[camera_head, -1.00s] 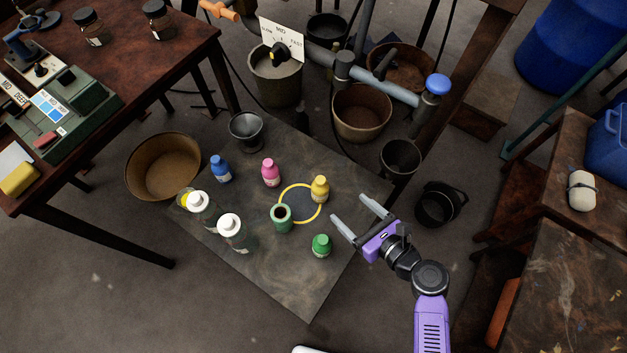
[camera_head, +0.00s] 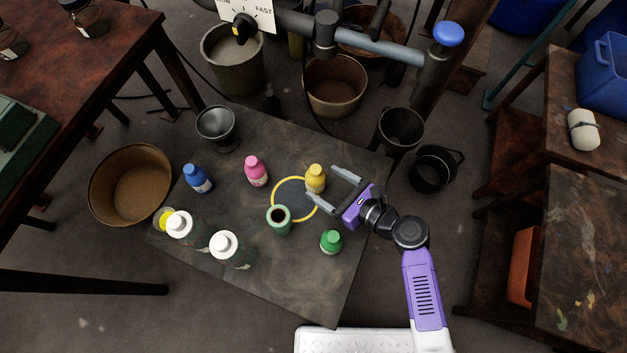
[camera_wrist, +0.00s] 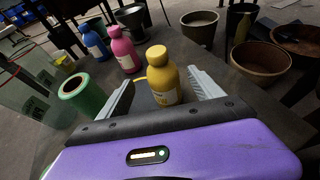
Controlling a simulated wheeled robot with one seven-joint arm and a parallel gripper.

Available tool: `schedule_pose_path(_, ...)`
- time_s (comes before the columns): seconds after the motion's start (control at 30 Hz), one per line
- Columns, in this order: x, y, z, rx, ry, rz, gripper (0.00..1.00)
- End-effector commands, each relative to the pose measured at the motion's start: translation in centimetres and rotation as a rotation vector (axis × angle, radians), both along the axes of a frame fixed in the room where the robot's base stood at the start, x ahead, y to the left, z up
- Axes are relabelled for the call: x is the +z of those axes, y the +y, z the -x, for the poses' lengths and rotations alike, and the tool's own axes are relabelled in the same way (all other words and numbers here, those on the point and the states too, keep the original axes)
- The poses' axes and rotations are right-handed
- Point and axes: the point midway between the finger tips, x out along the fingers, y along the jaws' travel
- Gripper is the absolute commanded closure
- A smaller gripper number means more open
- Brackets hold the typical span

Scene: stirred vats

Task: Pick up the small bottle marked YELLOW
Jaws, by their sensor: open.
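The small yellow bottle (camera_head: 316,178) stands upright on the dark table (camera_head: 300,290), at the upper right edge of a yellow ring (camera_head: 274,205). In the wrist view my gripper (camera_wrist: 160,84) has one finger on each side of the bottle's lower part, with gaps visible. Whether the bottle is fully between the fingertips is hard to tell.
A green open jar (camera_head: 279,221) stands left of my gripper, and a green bottle (camera_head: 331,241) stands below it. A pink bottle (camera_head: 256,171) and blue bottle (camera_head: 198,178) stand further left.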

Motion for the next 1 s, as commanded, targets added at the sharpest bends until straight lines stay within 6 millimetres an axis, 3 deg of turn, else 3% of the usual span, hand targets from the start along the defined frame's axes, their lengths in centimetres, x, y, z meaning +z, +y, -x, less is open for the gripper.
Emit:
schedule_pose_path(0.1, -1.7, 0.0, 0.0, 0.000, 0.000, 0.000, 0.24)
schedule_pose_path(0.47, -3.0, 2.0, -1.7, 0.002, 0.000, -0.001, 0.24)
schedule_pose_path(0.8, -4.6, 4.8, -4.5, 0.002, -0.001, -0.001, 0.24)
schedule_pose_path(1.0, -4.8, 5.3, -4.9, 0.000, 0.000, 0.000, 0.24)
